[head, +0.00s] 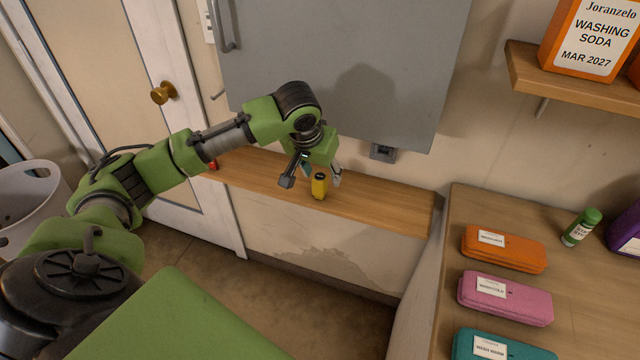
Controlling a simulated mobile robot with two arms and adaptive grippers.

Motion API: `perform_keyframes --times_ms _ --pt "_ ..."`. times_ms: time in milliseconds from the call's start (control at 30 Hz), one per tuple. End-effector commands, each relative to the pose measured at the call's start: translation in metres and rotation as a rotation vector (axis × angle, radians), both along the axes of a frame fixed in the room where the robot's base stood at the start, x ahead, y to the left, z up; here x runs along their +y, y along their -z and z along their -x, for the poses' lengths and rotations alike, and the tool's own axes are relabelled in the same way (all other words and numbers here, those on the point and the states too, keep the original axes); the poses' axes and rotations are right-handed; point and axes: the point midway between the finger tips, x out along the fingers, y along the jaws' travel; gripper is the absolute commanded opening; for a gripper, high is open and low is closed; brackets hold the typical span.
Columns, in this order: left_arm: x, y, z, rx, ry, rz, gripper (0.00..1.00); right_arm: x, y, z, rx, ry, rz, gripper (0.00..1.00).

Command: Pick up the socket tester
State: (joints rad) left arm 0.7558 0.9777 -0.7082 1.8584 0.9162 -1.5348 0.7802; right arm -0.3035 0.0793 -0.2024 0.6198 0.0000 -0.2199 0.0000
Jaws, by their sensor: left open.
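A small yellow object with a dark top, which looks like the socket tester (319,187), stands upright on the narrow wooden shelf (385,209) below the grey cabinet. My left gripper (312,181) is open and points down at it, with one finger to the left of it and the other to the right. I cannot tell whether either finger touches it. My right gripper is not in view.
The grey cabinet (340,60) hangs just behind and above my left arm. A small red item (212,166) is at the shelf's left end. A wooden counter at right holds orange (503,248), pink (505,298) and teal (495,347) cases and a green bottle (581,227).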

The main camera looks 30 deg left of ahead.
Motion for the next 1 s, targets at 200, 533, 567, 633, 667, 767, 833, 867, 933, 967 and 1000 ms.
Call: perform_keyframes --times_ms 200,533,567,633,667,767,833,867,933,967,1000 --pt "0.022 -0.022 -0.001 0.003 -0.071 0.001 0.44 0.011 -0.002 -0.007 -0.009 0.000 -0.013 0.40" --pt "0.027 0.033 -0.023 0.005 -0.073 0.002 0.44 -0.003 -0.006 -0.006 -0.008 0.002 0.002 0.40" --pt "0.028 0.037 -0.025 0.005 -0.074 0.002 0.44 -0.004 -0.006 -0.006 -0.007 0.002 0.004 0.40" --pt "0.028 0.045 -0.028 0.003 -0.074 0.003 0.44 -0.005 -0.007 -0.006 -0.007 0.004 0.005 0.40" --pt "0.029 0.048 -0.029 0.002 -0.073 0.002 0.44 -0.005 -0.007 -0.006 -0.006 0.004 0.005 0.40" --pt "0.029 0.053 -0.031 0.002 -0.071 0.001 0.44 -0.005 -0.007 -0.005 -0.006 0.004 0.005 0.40" --pt "0.030 0.056 -0.033 0.002 -0.071 0.001 0.44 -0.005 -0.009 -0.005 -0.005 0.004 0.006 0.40" --pt "0.031 0.059 -0.034 0.003 -0.072 0.000 0.44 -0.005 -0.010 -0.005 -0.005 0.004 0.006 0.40" --pt "0.033 0.067 -0.038 0.004 -0.073 0.000 0.44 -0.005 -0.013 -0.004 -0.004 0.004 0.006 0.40" --pt "0.033 0.071 -0.040 0.004 -0.074 0.001 0.44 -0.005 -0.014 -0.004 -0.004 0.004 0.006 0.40" --pt "0.034 0.076 -0.043 0.004 -0.073 0.002 0.44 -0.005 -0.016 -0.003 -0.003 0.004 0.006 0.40"
